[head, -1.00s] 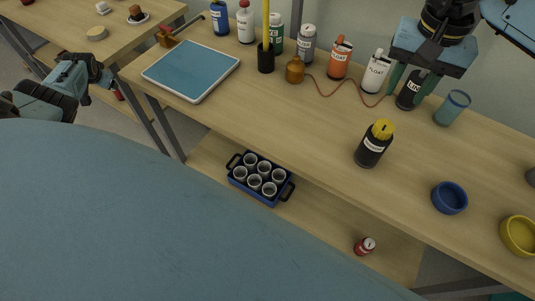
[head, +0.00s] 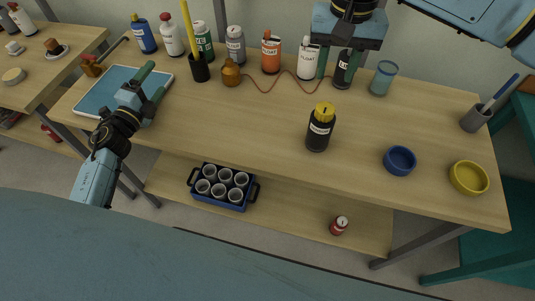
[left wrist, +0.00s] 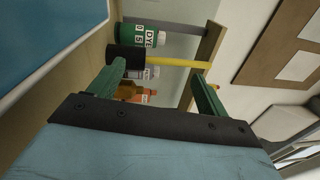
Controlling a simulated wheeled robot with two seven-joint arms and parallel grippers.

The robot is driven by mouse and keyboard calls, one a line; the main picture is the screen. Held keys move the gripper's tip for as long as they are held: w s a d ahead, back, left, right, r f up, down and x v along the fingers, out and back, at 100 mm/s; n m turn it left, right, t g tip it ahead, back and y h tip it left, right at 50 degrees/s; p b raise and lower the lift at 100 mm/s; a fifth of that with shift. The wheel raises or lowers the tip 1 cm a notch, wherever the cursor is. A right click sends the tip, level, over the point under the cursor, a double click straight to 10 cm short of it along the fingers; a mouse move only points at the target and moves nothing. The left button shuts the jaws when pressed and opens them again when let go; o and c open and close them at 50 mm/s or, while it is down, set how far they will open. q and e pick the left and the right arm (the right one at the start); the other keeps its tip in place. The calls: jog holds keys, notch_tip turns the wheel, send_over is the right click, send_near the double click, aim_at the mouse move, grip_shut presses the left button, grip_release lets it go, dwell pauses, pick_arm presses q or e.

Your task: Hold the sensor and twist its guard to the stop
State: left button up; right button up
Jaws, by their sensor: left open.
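A black cylinder with a yellow top (head: 319,127) and a white label stands upright in the middle of the bench in the head view. It looks like the sensor with its guard, but I cannot tell for sure. My left gripper (head: 152,90) is open and empty above the blue board, well left of the cylinder. The left wrist view shows its two green fingers (left wrist: 158,92) apart, with bottles beyond them. My right gripper (head: 340,68) appears open at the back of the bench, fingers apart in front of or around a black bottle (head: 344,70); contact is unclear.
A yellow rod in a black holder (head: 200,70), a brown bulb with a red cord (head: 231,75) and several labelled bottles line the back. A blue bowl (head: 400,162) and a yellow bowl (head: 469,179) are at right. The front middle of the bench is clear.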

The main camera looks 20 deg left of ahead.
aim_at(322, 127)
pick_arm(q)
jog(key=s+d+m+h, duration=0.2)
jog(key=d+m, duration=0.1)
jog(key=d, duration=0.3)
jog(key=s+d+m+g+h, duration=0.1)
jog(key=s+d+m+h, duration=0.1)
jog(key=d+m, duration=0.2)
jog(key=s+d+m+g+h, duration=0.1)
jog(key=d+m, duration=0.3)
jog(key=d, duration=0.5)
jog(key=shift+s+d+f+h, duration=0.3)
jog(key=shift+s+d+h, duration=0.1)
jog(key=shift+h, duration=0.5)
jog(key=s+d+f+m, duration=0.1)
jog(key=d+m, duration=0.3)
jog(key=d, duration=0.1)
jog(key=s+d+f+m+g+h, duration=0.1)
jog(key=s+d+m, duration=0.1)
jog(key=d+m, duration=0.2)
jog(key=s+d+f+m+h, duration=0.1)
jog(key=s+d+m, duration=0.1)
jog(key=d, duration=0.6)
jog(key=shift+s+m+g, duration=0.1)
jog(key=shift+m+g, duration=0.3)
jog(key=shift+m, duration=0.5)
jog(key=shift+d, duration=0.25)
jog(key=x, duration=1.3)
jog(key=shift+r, duration=0.2)
